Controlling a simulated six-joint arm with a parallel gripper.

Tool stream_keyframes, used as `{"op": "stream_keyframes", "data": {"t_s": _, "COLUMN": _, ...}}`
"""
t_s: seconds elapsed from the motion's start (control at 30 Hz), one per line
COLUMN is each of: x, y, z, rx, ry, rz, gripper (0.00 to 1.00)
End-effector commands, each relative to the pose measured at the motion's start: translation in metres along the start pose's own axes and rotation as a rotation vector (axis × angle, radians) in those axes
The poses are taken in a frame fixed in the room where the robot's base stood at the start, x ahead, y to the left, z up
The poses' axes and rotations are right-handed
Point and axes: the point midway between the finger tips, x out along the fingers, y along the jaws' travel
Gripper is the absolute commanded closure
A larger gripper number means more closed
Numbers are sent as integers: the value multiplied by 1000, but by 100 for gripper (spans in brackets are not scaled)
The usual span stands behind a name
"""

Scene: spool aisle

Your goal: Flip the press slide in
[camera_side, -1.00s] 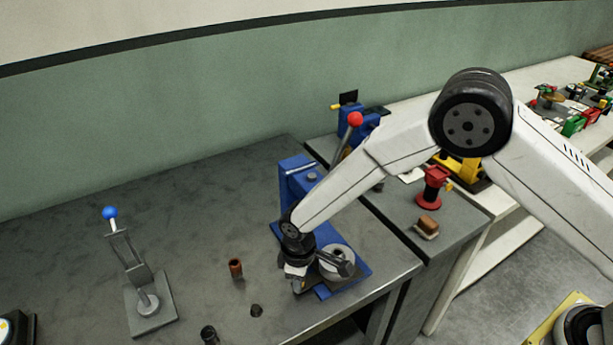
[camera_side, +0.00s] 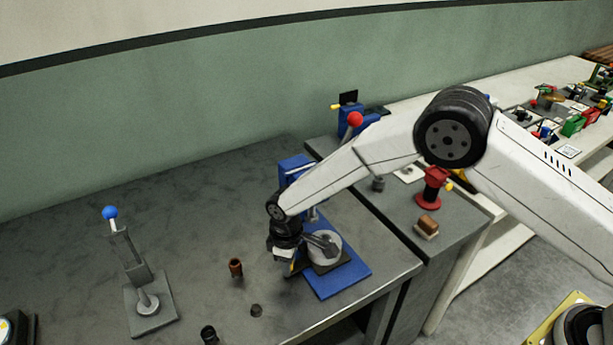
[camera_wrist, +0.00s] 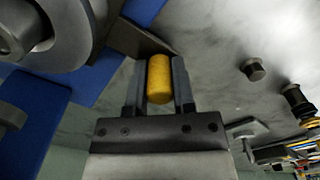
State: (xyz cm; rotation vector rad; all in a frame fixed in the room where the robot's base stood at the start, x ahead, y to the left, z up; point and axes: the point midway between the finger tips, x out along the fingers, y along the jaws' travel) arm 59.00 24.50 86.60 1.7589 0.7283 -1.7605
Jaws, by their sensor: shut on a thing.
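The blue press (camera_side: 292,172) stands at the bench's right end, with a flat blue base (camera_side: 338,283) in front of its column. A dark slide plate (camera_side: 332,263) carrying a round grey disc (camera_side: 324,245) sits over that base. In the wrist view the dark slide plate (camera_wrist: 138,40) lies beside the grey disc (camera_wrist: 65,30), and a yellow knob (camera_wrist: 159,80) is at its edge. My gripper (camera_wrist: 159,84) is shut on the yellow knob, one finger on each side. In the side view my gripper (camera_side: 291,267) is left of the disc, and the knob is mostly hidden.
A red-ball lever (camera_side: 355,119) rises behind my forearm. A small brown cup (camera_side: 236,267) and dark pegs (camera_side: 209,335) stand left of my gripper. A grey toggle press (camera_side: 150,302) with a blue ball stands farther left.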

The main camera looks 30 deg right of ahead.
Motion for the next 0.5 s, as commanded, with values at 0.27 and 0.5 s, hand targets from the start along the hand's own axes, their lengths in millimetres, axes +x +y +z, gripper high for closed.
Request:
{"op": "stream_keyframes", "data": {"t_s": 0.27, "x": 1, "y": 20, "z": -20, "rx": 1, "ry": 4, "rz": 1, "gripper": 100}}
{"op": "stream_keyframes", "data": {"t_s": 0.5, "x": 1, "y": 34, "z": -35, "rx": 1, "ry": 4, "rz": 1, "gripper": 100}}
